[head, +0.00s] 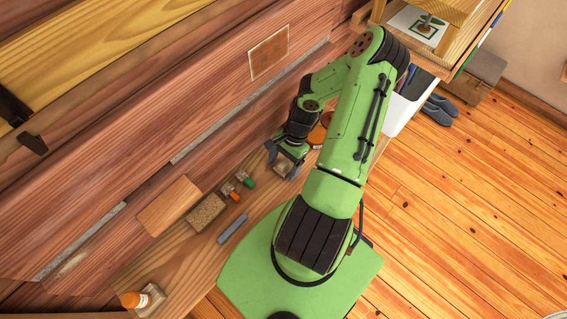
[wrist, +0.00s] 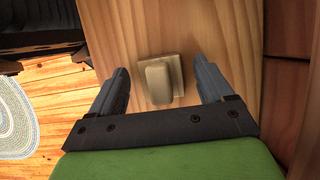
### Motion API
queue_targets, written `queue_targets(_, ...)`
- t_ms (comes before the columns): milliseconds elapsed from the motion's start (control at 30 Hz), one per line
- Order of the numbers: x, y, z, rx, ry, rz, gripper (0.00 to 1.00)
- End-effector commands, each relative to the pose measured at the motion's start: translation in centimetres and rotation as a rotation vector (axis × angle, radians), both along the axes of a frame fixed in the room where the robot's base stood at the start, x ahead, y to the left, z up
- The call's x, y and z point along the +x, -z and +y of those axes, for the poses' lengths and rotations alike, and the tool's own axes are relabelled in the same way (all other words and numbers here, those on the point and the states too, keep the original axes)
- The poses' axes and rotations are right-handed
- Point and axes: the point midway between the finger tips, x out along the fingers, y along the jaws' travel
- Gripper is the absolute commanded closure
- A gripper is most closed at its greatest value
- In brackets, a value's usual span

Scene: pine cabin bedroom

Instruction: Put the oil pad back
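A small beige pad-like block (wrist: 157,82) with a rounded end sits on a square pale base (wrist: 175,68) on the wooden board. I take it for the oil pad, but cannot tell for certain. In the head view the same block (head: 283,168) shows small at my gripper, partly hidden by it. My gripper (wrist: 160,66) is open, with one finger on each side of the block and visible gaps between. In the head view my gripper (head: 284,161) is over the right part of the narrow wooden bench (head: 185,255).
Along the bench lie a wooden block (head: 168,206), a speckled brown block (head: 205,214), small orange-capped (head: 230,191) and green-capped (head: 246,180) items, and a blue-grey bar (head: 231,229). An orange-topped bottle (head: 133,300) is at the lower left. The plank wall runs close behind.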

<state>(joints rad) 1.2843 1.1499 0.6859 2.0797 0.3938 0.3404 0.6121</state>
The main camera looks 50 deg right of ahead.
Motion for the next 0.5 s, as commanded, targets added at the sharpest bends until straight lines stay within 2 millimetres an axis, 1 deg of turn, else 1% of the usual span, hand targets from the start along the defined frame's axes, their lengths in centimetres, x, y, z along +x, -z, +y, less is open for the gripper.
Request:
queue_targets(167, 0.0, 0.0, 0.0, 0.000, 0.000, 0.000, 0.20)
queue_targets(267, 0.0, -0.4, 0.0, 0.000, 0.000, -0.001, 0.20)
queue_targets(367, 0.1, -1.9, -0.8, -0.005, 0.002, -0.002, 0.20)
queue_targets(500, 0.1, -5.5, -2.3, -0.007, 0.002, -0.003, 0.20)
